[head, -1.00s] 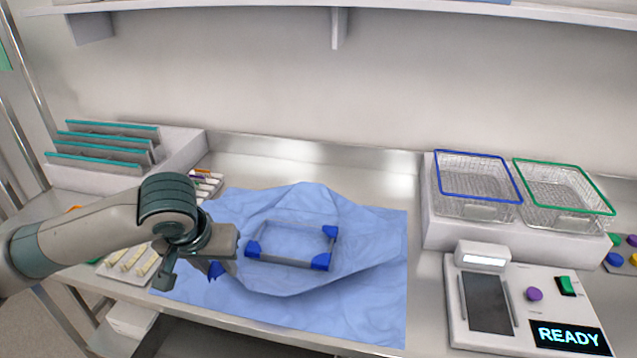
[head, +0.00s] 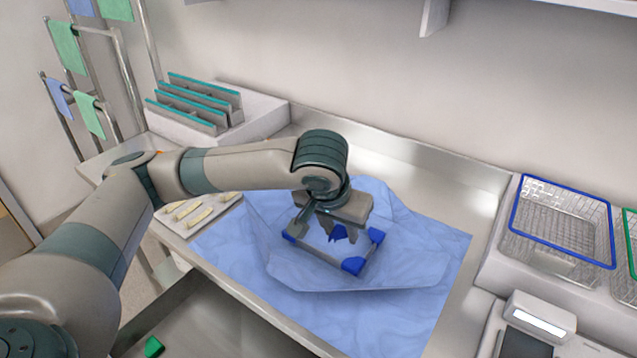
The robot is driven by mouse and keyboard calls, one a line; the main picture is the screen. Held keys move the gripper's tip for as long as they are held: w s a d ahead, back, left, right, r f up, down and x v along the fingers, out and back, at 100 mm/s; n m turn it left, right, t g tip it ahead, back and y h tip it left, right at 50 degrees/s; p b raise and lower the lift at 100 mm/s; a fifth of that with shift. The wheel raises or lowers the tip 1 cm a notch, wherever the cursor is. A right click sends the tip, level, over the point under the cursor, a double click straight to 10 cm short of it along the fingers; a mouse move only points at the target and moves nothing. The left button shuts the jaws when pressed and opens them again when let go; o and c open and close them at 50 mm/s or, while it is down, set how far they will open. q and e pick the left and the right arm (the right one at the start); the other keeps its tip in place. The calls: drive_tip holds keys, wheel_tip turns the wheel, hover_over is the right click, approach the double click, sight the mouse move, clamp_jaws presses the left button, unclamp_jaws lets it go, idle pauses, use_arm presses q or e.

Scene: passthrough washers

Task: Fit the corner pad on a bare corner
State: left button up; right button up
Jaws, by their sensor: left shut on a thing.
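A grey rectangular frame (head: 322,256) lies on the blue wrap sheet (head: 420,255). Blue corner pads sit on its left corner (head: 289,236), its near right corner (head: 353,265) and its far right corner (head: 376,235). The far left corner is hidden behind my left gripper (head: 338,230). That gripper points down over the frame and is shut on a loose blue corner pad (head: 338,235). The held pad appears over the frame's inside; I cannot tell its exact height. My right gripper is not in view.
A rack of grey, teal-edged panels (head: 200,103) stands at the back left, with a tray of pale pieces (head: 190,212) before it. A blue-rimmed wire basket (head: 555,235) and a device (head: 535,325) stand at the right. The sheet's front is clear.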

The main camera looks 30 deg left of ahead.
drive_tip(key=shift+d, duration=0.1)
